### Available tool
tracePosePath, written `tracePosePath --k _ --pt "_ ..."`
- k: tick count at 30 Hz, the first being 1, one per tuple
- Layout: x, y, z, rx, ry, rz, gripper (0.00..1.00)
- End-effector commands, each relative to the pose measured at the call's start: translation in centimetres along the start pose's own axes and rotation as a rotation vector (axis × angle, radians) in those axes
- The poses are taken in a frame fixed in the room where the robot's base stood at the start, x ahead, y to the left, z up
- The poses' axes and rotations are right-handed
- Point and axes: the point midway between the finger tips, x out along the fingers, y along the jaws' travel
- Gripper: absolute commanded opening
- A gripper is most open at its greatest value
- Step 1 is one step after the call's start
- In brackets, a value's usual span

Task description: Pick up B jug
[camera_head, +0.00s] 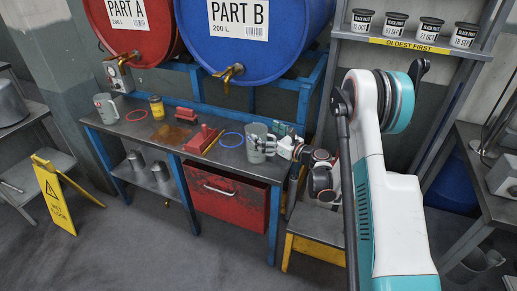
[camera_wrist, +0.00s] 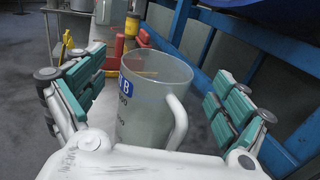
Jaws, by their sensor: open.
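The B jug (camera_head: 255,146) is a translucent grey jug standing upright on the right part of the bench, right of the blue ring mark. In the wrist view the jug (camera_wrist: 140,105) shows large, with a blue B label on its left side and its handle toward the lower right. My gripper (camera_head: 281,138) is at the jug's right side. In the wrist view my gripper (camera_wrist: 148,72) is open, with one teal-padded finger left of the jug and the other right of it. I see gaps on both sides. The jug's lower part is hidden by my gripper body.
The bench (camera_head: 160,137) also holds a red block tool (camera_head: 202,140), a yellow jar (camera_head: 156,107) and another grey jug (camera_head: 105,107) at left. The blue PART B drum (camera_head: 255,45) and its brass tap (camera_head: 228,75) hang above. Blue frame posts stand close behind the jug.

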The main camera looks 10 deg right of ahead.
Motion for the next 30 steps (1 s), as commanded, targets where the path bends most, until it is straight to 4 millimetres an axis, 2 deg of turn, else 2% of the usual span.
tracePosePath --k 3,7,14,15,23,30 --pt "1.8 0.3 -0.7 0.0 0.0 0.002 0.93" --pt "3.5 0.3 -0.5 0.0 0.0 0.002 0.93" --pt "3.9 0.2 -0.3 0.0 0.0 0.0 0.93" --pt "3.9 0.2 -0.3 0.0 0.0 0.0 0.9" --pt "3.9 0.2 -0.3 0.0 0.0 0.0 0.31" --pt "3.8 0.2 -0.3 0.0 0.0 0.0 0.3"
